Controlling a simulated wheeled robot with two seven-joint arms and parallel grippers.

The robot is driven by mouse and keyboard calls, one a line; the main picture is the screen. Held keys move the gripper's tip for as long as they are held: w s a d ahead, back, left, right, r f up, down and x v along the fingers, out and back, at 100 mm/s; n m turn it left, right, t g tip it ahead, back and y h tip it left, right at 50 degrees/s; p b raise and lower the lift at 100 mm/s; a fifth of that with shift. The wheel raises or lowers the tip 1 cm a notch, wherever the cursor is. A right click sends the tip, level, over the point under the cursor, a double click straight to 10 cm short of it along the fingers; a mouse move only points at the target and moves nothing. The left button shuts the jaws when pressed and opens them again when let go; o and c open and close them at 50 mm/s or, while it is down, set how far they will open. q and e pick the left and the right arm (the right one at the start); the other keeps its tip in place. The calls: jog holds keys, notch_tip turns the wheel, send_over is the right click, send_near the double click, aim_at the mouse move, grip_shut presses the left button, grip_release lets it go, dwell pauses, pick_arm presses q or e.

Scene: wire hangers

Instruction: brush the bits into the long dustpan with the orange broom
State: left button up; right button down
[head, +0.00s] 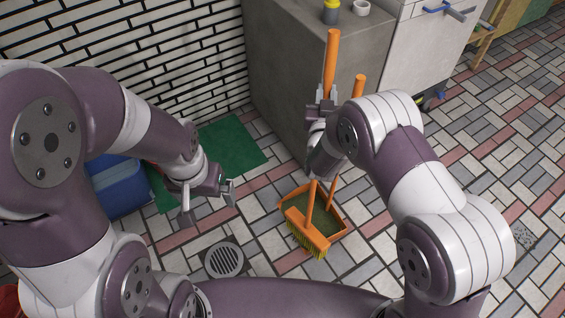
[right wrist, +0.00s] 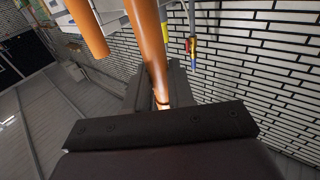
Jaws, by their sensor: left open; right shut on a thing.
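The orange broom (head: 311,236) stands with its bristles down at the dustpan; whether they touch the floor or the pan is unclear. My right gripper (head: 320,113) is shut on its long handle, which also shows in the right wrist view (right wrist: 151,48). The orange long dustpan (head: 338,208) lies on the floor just behind the broom head, its inside dark. Its upright handle (head: 359,86) stands right of the broom handle and shows in the right wrist view (right wrist: 88,28). My left gripper (head: 209,204) is open and empty, left of the broom. I cannot make out the bits.
A grey counter (head: 289,62) stands behind the broom, with a yellow bottle (head: 331,13) and a white cup (head: 361,8) on top. A green mat (head: 232,146) and a blue bin (head: 119,187) are at the left. A round drain (head: 225,262) lies in front. Tiled floor at right is open.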

jog(key=shift+a, duration=0.1)
dwell(0.7)
jog(key=shift+a, duration=0.25)
jog(key=s+a+n+t+y+b, duration=0.1)
jog(key=s+a+n+y+b, duration=0.2)
jog(key=s, duration=0.9)
jog(key=a+y+b, duration=0.2)
jog(key=a+b, duration=0.1)
jog(key=a, duration=0.1)
jog(key=shift+s, duration=0.2)
